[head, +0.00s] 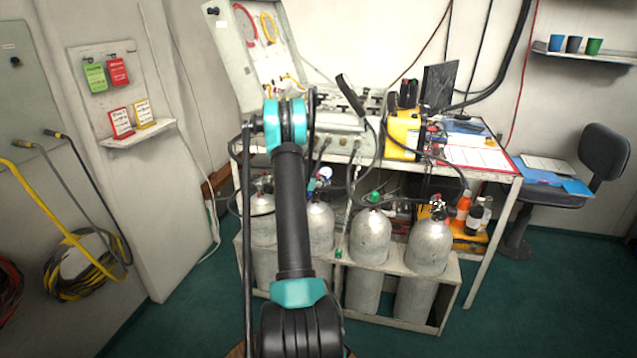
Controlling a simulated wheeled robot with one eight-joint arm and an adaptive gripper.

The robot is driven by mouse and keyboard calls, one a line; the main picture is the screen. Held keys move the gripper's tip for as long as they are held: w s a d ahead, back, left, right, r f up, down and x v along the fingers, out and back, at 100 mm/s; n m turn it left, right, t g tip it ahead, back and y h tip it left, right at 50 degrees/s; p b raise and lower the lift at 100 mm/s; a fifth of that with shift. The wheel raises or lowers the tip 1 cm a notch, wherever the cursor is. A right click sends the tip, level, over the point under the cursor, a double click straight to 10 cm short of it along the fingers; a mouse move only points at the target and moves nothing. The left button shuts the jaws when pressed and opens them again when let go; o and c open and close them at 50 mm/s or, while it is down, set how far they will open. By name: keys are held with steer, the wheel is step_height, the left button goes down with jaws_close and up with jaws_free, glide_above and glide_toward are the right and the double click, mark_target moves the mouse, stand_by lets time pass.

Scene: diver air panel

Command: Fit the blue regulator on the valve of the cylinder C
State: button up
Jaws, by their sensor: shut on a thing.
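Several grey cylinders stand in a row in a low rack under the workbench. No letters are readable, so I cannot tell for sure which is cylinder C; the third from the left (370,240) has a green valve knob (374,197). A small round gauge with a blue edge (325,173) shows just right of my arm, above the second cylinder (320,228). It may belong to the blue regulator; the rest is hidden behind my arm. My gripper is hidden behind my own arm, so its hold and its distance from the valves do not show.
The rack (448,290) has a raised front board. The workbench (495,170) overhangs the cylinders, and hoses hang before them. The rightmost cylinder (430,248) has bottles (470,213) beside it. An office chair (600,160) stands right. Green floor in front is clear.

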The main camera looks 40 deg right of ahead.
steer(key=shift+f, duration=1.1)
stand_by(0.9)
steer(key=o, duration=1.8)
steer(key=shift+o, duration=0.2)
steer(key=v, duration=1.2)
